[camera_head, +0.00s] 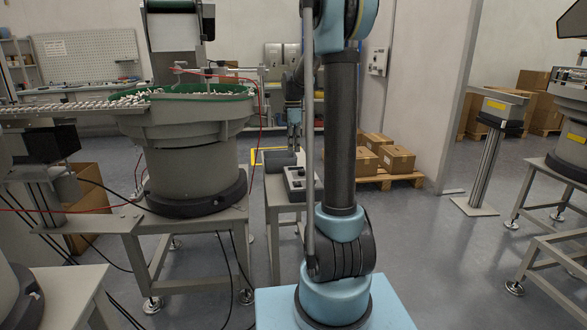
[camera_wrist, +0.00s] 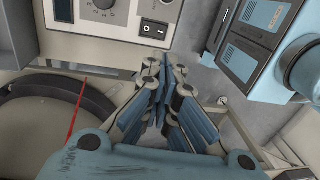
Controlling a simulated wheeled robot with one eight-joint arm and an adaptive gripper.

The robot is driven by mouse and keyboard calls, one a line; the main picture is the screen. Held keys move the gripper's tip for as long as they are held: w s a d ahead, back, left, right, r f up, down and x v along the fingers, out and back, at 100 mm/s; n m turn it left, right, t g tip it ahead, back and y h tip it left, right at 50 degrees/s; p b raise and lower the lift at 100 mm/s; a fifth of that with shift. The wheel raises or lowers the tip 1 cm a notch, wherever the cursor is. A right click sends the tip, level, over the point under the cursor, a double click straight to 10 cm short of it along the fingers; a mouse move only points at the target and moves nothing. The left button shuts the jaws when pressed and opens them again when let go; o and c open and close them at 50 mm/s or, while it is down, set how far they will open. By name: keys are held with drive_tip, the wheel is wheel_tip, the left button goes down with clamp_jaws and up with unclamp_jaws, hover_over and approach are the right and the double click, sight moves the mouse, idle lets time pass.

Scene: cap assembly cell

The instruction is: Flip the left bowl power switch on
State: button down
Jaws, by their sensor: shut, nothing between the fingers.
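A light control box (camera_wrist: 118,36) fills the top of the wrist view, with a round dial (camera_wrist: 103,4) and a black rocker switch (camera_wrist: 154,27) marked with a line and a circle. My gripper (camera_wrist: 156,60) is just below the rocker switch in that view, its fingertips together and empty. Whether they touch the box cannot be told. In the head view the control box (camera_head: 300,184) stands on a small table to the right of the bowl feeder (camera_head: 190,120), which has a green rim and holds small white parts. My gripper's tips there are hard to make out.
A grey table (camera_head: 140,226) carries the bowl feeder. A red cable (camera_wrist: 76,108) and the dark round feeder base (camera_wrist: 50,115) lie left of my gripper in the wrist view. Cardboard boxes (camera_head: 397,160) stand at the back. Open floor (camera_head: 425,230) lies to the right.

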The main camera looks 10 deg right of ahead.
sight(295, 187)
drive_tip(key=f, duration=0.4)
drive_tip(key=s+f, duration=0.1)
drive_tip(key=f, duration=0.8)
drive_tip(key=shift+s+f, duration=0.25)
drive_tip(key=shift+s, duration=0.05)
